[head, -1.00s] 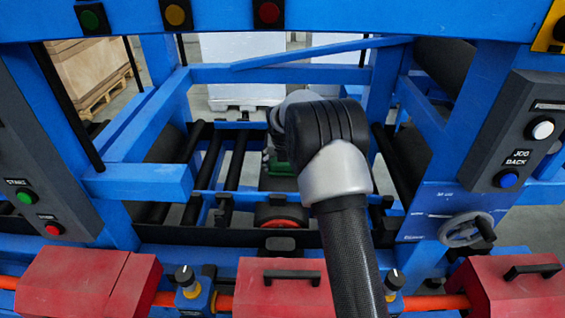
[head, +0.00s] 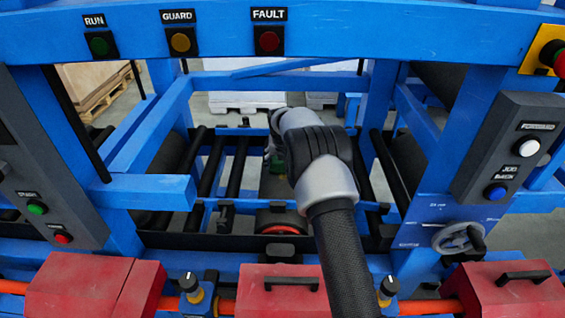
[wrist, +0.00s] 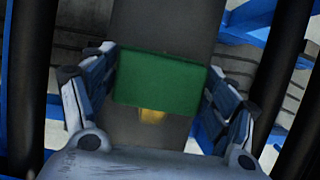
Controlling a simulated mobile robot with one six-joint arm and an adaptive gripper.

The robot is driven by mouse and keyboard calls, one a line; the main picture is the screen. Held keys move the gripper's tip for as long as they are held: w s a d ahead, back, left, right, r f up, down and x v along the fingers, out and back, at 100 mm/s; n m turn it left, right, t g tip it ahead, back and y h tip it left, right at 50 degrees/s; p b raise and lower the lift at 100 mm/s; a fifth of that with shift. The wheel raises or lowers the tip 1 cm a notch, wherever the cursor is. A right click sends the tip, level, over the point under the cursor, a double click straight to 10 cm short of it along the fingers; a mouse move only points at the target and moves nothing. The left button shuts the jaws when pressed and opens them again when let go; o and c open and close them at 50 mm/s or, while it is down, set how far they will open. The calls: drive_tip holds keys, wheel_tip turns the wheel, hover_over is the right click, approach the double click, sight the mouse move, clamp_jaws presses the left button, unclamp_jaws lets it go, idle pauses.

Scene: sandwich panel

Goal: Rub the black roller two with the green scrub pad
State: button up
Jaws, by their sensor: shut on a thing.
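My gripper (wrist: 162,78) is shut on the green scrub pad (wrist: 160,82), one finger at each side of it. The pad is held level across a dark grey surface in the wrist view; I cannot tell whether it touches it. A small yellow piece (wrist: 151,116) shows at the pad's lower edge. Long black rollers lie left (head: 210,165) and right (head: 386,168) of the gripper. I see no number on them, so I cannot tell which is roller two.
A blue frame surrounds the rollers, with a top beam (head: 350,35) and uprights at both sides. Button panels stand left (head: 45,185) and right (head: 505,150). A handwheel (head: 457,238) is at the right. Red boxes (head: 280,290) line the front.

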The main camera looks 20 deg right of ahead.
sight(282, 176)
drive_tip(key=shift+w+d+p, duration=0.3)
drive_tip(key=shift+w, duration=0.4)
drive_tip(key=shift+w+d+p, duration=0.3)
drive_tip(key=shift+w, duration=0.4)
drive_tip(key=shift+f, duration=0.1)
drive_tip(key=shift+s+a+f+p, duration=0.15)
drive_tip(key=shift+s+a, duration=0.4)
drive_tip(key=shift+s, duration=0.7)
drive_tip(key=shift+s+a+r+p, duration=0.15)
drive_tip(key=shift+s+a, duration=0.35)
drive_tip(key=shift+s, duration=0.75)
drive_tip(key=shift+s+a+f+p, duration=0.15)
drive_tip(key=shift+s+a, duration=0.4)
drive_tip(key=shift+s, duration=0.7)
drive_tip(key=shift+r+p, duration=2.45)
drive_tip(key=shift+r, duration=0.7)
drive_tip(key=shift+w, duration=0.1)
